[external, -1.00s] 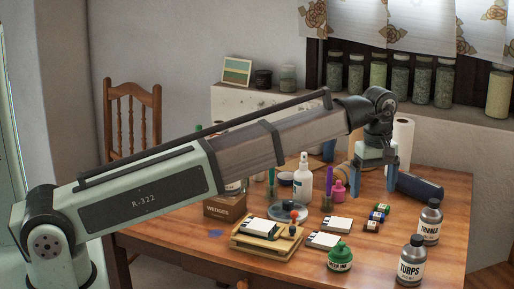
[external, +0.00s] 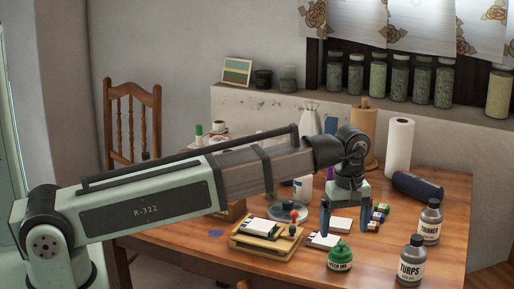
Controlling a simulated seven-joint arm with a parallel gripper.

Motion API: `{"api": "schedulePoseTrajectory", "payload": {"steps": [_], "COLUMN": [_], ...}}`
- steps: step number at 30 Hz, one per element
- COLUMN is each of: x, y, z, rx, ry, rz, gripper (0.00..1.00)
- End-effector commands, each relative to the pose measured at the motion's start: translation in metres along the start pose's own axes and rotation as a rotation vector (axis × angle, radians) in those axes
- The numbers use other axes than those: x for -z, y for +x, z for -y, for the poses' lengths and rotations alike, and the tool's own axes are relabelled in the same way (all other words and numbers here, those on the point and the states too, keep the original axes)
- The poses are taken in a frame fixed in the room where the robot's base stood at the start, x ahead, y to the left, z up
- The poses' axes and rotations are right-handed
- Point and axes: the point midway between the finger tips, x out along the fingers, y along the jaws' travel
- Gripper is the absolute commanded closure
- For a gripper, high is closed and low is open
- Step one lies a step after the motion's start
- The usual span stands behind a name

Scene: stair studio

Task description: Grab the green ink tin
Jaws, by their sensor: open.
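The green ink tin (external: 340,257) stands upright near the front edge of the table. It has a green body and cap and a pale label reading "INK". My gripper (external: 346,231) is open and points down, its two blue fingers spread above and behind the tin in the picture. The left finger is over the white pads and the right finger is by the small coloured tubes. Nothing is between the fingers that I can make out, and the tin appears apart from them.
The TURPS bottle (external: 411,261) and the THINNER bottle (external: 430,222) stand right of the tin. White pads (external: 324,240) and a wooden block (external: 268,241) lie to its left. A dark blue cylinder (external: 417,187) and a paper roll (external: 398,148) are farther back.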

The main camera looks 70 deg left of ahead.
Motion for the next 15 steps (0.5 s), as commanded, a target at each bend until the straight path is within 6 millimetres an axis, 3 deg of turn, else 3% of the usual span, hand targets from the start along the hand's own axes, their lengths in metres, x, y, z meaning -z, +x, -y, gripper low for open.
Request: {"api": "schedulePoseTrajectory", "payload": {"steps": [6, 15], "x": [0.0, 0.0], "y": [0.021, 0.03], "z": [0.0, 0.0], "rx": [0.001, -0.001], "ry": [0.0, 0.0], "rz": [0.0, 0.0], "gripper": [0.06, 0.06]}}
